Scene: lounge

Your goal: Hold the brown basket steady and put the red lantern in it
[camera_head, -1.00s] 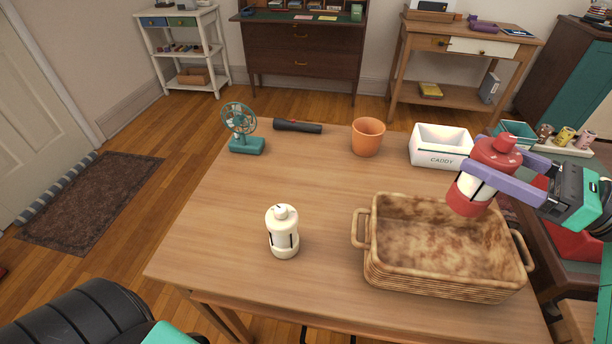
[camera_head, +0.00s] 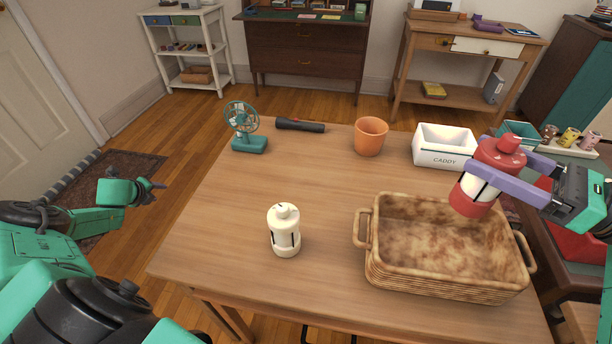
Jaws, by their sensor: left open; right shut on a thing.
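The brown wicker basket (camera_head: 445,282) stands upright on the right front of the wooden table, empty, with a loop handle at each end. My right gripper (camera_head: 480,162) is shut on the red lantern (camera_head: 499,156), a red and white cylinder with a red cap. It holds the lantern slightly tilted at the basket's back right rim; from this view I cannot tell how high above it. My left gripper (camera_head: 152,187) is open and empty, off the table's left edge over the floor, far from the basket. Its fingers look small and dark.
On the wooden table (camera_head: 235,220) stand a white lantern (camera_head: 284,232), a teal fan (camera_head: 245,130), a flashlight (camera_head: 300,125), an orange cup (camera_head: 370,137) and a white caddy box (camera_head: 442,158). The table is clear between the white lantern and the fan.

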